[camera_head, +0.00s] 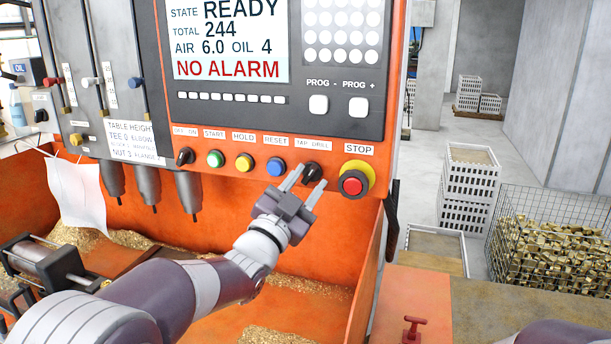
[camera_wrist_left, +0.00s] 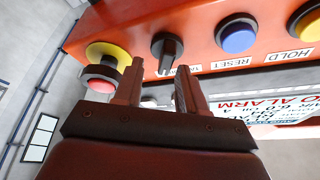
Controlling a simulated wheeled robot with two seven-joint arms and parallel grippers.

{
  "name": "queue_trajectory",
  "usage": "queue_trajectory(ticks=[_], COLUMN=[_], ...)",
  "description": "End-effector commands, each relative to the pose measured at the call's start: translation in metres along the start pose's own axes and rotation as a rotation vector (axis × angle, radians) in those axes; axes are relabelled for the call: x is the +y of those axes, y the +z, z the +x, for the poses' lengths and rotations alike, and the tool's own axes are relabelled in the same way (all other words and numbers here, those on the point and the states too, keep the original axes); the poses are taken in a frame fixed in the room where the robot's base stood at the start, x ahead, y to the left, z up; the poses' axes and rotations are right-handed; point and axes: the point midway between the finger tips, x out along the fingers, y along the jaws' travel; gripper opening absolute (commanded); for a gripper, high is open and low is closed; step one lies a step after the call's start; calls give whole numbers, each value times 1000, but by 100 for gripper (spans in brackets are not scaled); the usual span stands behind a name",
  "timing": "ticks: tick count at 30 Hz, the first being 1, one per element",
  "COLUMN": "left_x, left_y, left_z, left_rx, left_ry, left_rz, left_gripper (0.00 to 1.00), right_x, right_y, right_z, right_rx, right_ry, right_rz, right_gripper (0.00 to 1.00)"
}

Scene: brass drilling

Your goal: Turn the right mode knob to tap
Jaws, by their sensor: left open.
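The right mode knob (camera_head: 312,171) is a black rotary knob under the "TAP DRILL" label on the orange panel, between the blue RESET button and the STOP button. It also shows in the left wrist view (camera_wrist_left: 167,47), with its grip bar running roughly up and down there. My left gripper (camera_head: 310,176) is open in front of the knob. In the left wrist view its two fingers (camera_wrist_left: 158,75) point at the panel with the knob just beyond the gap between them. I cannot tell whether a finger touches it. My right gripper is not in view.
The red STOP button (camera_head: 353,184) on its yellow base is close to the right of the fingers. The blue RESET button (camera_head: 276,167) is close to the left. A second black knob (camera_head: 184,157) is farther left. The display (camera_head: 228,40) reads READY and NO ALARM.

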Motion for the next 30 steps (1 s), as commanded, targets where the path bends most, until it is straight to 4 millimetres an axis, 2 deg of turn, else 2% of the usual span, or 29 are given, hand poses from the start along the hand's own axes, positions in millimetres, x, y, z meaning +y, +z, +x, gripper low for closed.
queue_trajectory(ticks=[6,8,10,11,22,26,30], left_x=[0,0,0,0,0,2,4], left_y=[1,1,1,1,0,0,2], left_z=[0,0,0,0,0,-1,-2], left_rx=[-2,-2,-2,-2,6,10,13], left_ry=[0,0,-1,-1,-6,-23,-53], left_rz=[0,0,-1,-1,-11,-46,-119], left_gripper=[40,24,1,0,0,0,0], right_x=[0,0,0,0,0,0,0], right_y=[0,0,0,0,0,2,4], right_z=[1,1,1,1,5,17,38], right_rx=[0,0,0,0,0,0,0], right_ry=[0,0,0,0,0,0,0], right_rz=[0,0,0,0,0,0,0], right_gripper=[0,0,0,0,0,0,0])
